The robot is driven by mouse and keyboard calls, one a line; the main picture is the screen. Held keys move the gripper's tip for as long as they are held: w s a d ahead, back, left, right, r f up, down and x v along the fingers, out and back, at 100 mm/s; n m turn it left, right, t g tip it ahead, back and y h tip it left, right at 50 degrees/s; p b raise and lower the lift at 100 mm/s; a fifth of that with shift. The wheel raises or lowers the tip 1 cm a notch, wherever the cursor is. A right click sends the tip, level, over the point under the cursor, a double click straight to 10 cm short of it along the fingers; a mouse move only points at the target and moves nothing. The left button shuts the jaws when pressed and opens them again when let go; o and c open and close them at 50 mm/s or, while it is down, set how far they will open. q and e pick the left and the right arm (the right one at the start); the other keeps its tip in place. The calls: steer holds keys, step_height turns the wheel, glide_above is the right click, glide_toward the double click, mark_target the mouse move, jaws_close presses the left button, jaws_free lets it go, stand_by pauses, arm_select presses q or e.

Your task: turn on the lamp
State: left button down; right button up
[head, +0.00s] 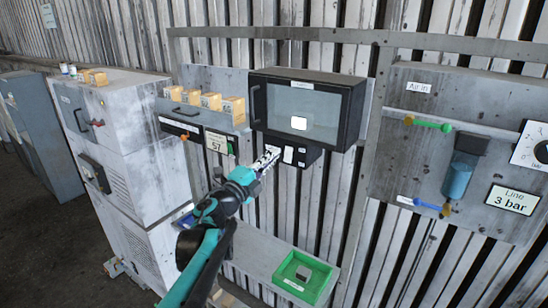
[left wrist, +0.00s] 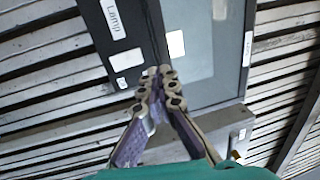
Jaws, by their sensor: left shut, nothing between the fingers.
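A black cabinet (head: 345,110) with a glass window hangs on the wall panel. Below its window is a black switch panel (head: 304,158) with small white switches. In the left wrist view the panel (left wrist: 129,40) carries a white "Lamp" label (left wrist: 113,18) and two white rocker-like pieces, one of them a switch (left wrist: 127,59). My left gripper (head: 270,156) is shut and empty, its tips close to the panel's left part. In the left wrist view the shut fingertips (left wrist: 161,74) are near the panel's edge; contact cannot be told. My right gripper is not in view.
A pale rectangle (head: 299,123) shows in the glass window. Small yellow boxes (head: 210,101) stand on a shelf to the left. A green tray (head: 304,277) sits on the bench below. A panel with a blue cylinder (head: 458,180) and a dial is on the right.

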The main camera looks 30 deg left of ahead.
arm_select(q)
steer(key=s+r, duration=0.1)
steer(key=s, duration=0.5)
steer(key=s+d+f+n+g+y+b, duration=0.1)
steer(key=s+f+n+g+y+b, duration=0.2)
steer(key=f+n+b, duration=0.75)
steer(key=s+d+f+n+g+y+b, duration=0.2)
steer(key=f+n+y+b, duration=0.4)
steer(key=f, duration=0.8)
steer(key=s+d+f+g+h+b, duration=0.2)
steer(key=s+d+f+b, duration=0.2)
steer(key=f, duration=0.7)
steer(key=s+d+f+n+g+h+b, duration=0.1)
steer(key=s+d+f+b, duration=0.4)
steer(key=f, duration=0.5)
steer(key=s+d+f+n+g+h+b, duration=0.1)
steer(key=s+d+f+g+h+b, duration=0.3)
steer(key=d+f, duration=0.3)
step_height(320, 180, down, 5)
steer(key=shift+s+d+r+g, duration=0.2)
steer(key=shift+s+g, duration=0.2)
steer(key=shift+s, duration=0.5)
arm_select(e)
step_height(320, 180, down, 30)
arm_select(q)
steer(key=shift+n, duration=0.25)
